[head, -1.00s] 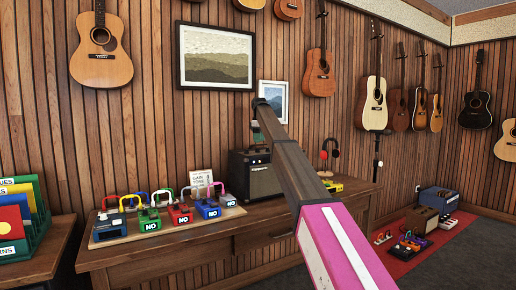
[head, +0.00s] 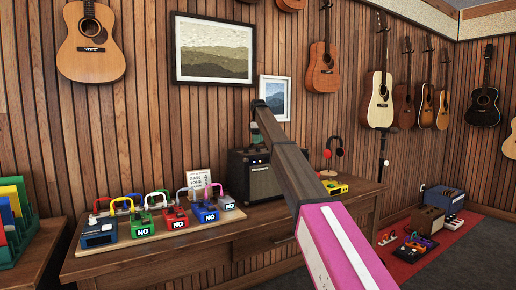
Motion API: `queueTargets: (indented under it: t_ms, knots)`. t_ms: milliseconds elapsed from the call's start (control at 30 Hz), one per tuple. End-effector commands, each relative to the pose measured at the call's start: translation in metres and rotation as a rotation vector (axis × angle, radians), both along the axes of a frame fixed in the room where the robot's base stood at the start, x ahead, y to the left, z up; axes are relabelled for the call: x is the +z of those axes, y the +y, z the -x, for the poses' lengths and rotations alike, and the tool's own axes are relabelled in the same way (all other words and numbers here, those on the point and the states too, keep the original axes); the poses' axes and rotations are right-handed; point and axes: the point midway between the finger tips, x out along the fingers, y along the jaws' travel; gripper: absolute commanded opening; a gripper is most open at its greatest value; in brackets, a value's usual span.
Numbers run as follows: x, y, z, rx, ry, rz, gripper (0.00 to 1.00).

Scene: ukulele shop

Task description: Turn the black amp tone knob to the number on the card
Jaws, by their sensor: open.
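The amp (head: 258,182), a black box with a dark grille, stands on the wooden counter. Its control panel runs along the top; the black tone knob is too small to pick out, and my arm covers the amp's right side. The white card (head: 199,181) stands left of the amp, behind the pedals. It shows writing with "GAIN" and "TONE", but I cannot read its number. My gripper (head: 256,140) hangs at the far end of my arm, just above the amp's top in the picture. It is open, small and partly hidden; I cannot tell whether it touches anything.
A board of coloured pedals (head: 143,224) with cables and "NO" labels lies on the counter (head: 190,252) left of the amp. A yellow box (head: 335,187) and a headphone stand (head: 335,150) are at the right. Guitars hang on the wall; more gear stands on a red mat (head: 408,262).

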Motion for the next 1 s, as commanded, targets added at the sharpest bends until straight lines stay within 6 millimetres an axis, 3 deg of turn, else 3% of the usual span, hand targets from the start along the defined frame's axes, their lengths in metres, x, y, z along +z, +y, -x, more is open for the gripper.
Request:
queueTargets:
  t_ms: [200, 533, 567, 700, 1000]
  knots:
    - [-0.032, 0.0, 0.001, 0.0, 0.001, 0.0, 0.55]
    - [-0.038, 0.0, 0.0, 0.0, 0.0, 0.0, 0.55]
    - [-0.038, 0.0, 0.0, 0.0, 0.0, 0.0, 0.52]
    - [-0.038, 0.0, 0.0, 0.0, 0.0, 0.0, 0.07]
    - [-0.038, 0.0, 0.0, -0.022, 0.0, 0.0, 0.07]
